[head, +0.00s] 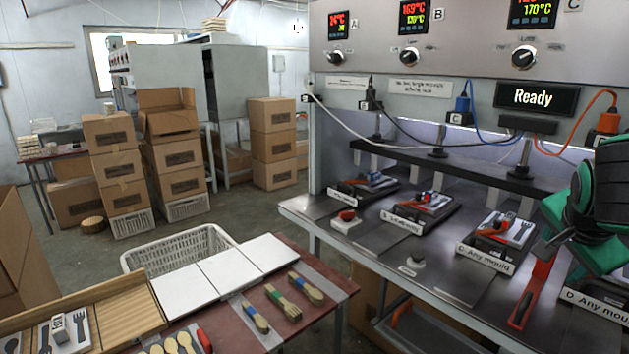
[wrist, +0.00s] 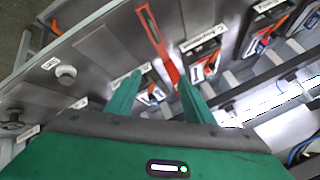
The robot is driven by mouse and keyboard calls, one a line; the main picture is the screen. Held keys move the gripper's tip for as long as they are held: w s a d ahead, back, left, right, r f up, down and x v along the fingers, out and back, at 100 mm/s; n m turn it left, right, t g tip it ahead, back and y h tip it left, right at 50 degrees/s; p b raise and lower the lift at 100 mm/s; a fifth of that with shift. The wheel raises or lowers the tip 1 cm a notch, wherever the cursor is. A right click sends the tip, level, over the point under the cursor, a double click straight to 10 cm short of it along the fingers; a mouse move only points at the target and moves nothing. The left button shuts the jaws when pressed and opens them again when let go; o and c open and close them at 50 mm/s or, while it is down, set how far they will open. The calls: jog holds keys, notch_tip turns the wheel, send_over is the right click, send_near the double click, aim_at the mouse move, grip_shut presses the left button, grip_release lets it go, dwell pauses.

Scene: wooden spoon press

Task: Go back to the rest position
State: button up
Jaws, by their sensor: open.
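My gripper (head: 572,236) is at the right edge of the head view, above the front of the metal press table (head: 440,262). Its two green fingers are spread apart and nothing shows between them. The wrist view also shows my gripper (wrist: 160,80) with both fingers apart. A red bar-like handle (head: 531,292) lies on the press table below and left of the gripper, between the stations labelled C and D. The red handle (wrist: 153,36) also shows beyond the fingertips in the wrist view, apart from them as far as I can tell.
Moulds at station A (head: 366,187), station B (head: 424,205) and station C (head: 500,235) stand along the press. A panel reads "Ready" (head: 537,97). A red-brown table (head: 325,279) with wooden utensils and a white basket (head: 180,249) are left. Stacked cartons (head: 112,160) stand behind; some floor is clear.

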jog(key=s+a+f+n+g+y, duration=0.3)
jog(key=s+a+f+n, duration=0.1)
jog(key=s, duration=0.4)
jog(key=s+a+f+n+g+y, duration=0.2)
jog(key=s+a+f+n, duration=0.2)
jog(key=s+f+n, duration=0.2)
jog(key=shift+s+f+n+g+y, duration=0.25)
jog(key=shift+s+n+g+y, duration=0.15)
jog(key=shift+s, duration=0.55)
jog(key=shift+d, duration=0.1)
jog(key=c, duration=0.4)
